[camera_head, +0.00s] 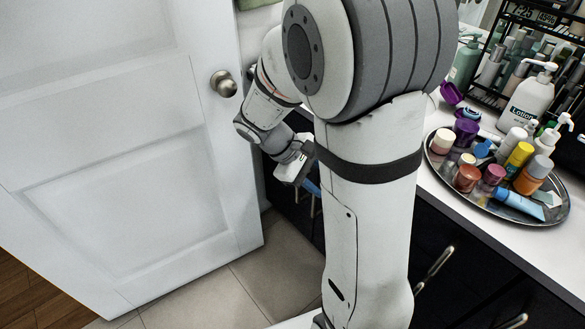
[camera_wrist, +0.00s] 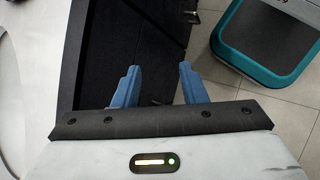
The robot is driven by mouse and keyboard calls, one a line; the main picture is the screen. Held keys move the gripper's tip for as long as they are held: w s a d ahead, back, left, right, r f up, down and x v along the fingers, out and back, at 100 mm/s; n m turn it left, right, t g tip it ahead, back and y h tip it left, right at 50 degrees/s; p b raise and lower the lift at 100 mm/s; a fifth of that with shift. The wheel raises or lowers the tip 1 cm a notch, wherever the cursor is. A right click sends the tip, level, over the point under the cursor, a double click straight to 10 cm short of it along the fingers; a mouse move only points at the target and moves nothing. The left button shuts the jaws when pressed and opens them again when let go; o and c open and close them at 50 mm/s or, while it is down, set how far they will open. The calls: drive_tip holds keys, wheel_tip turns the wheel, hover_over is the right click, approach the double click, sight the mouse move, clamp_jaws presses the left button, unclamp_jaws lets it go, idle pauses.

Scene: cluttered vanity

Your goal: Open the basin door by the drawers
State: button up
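The black vanity cabinet front (camera_head: 300,215) runs below the white counter, mostly hidden behind my arm in the head view. In the wrist view the dark cabinet front (camera_wrist: 100,50) fills the space ahead of my gripper. My gripper (camera_wrist: 157,84) has two blue fingers spread apart, with no clear object held between them. A small pale strip low between the fingers may be a handle; I cannot tell whether it is touched. A metal handle (camera_wrist: 192,17) shows farther along the front. Drawer handles (camera_head: 434,262) show right of my arm. The basin door looks shut, though its edges are unclear.
A white room door (camera_head: 130,160) with a round knob (camera_head: 223,83) stands at the left. The counter carries a silver tray (camera_head: 548,217) of bottles and a lotion pump bottle (camera_head: 526,98). A teal-rimmed object (camera_wrist: 228,62) stands on the tiled floor.

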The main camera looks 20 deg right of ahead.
drive_tip(key=w+f+n+t+h+b, duration=0.25)
drive_tip(key=w+f+n+b, duration=0.2)
drive_tip(key=f, duration=0.65)
drive_tip(key=w+f+n+t+h+b, duration=0.2)
drive_tip(key=w+f+n+h+b, duration=0.3)
drive_tip(key=f, duration=0.6)
drive_tip(key=w+f+n+t+h+b, duration=0.2)
drive_tip(key=w+f+n+h+b, duration=0.15)
drive_tip(key=w+f, duration=0.55)
drive_tip(key=shift+g+y, duration=0.25)
drive_tip(key=shift+y, duration=0.05)
drive_tip(key=d, duration=0.2)
drive_tip(key=d+f+b, duration=0.1)
drive_tip(key=d, duration=0.2)
drive_tip(key=s+d, duration=0.1)
drive_tip(key=d, duration=0.2)
drive_tip(key=shift+d+f+b, duration=0.1)
drive_tip(key=shift+f+b, duration=0.1)
drive_tip(key=shift+b, duration=0.15)
drive_tip(key=shift+c, duration=0.5)
drive_tip(key=shift+s, duration=0.1)
clamp_jaws()
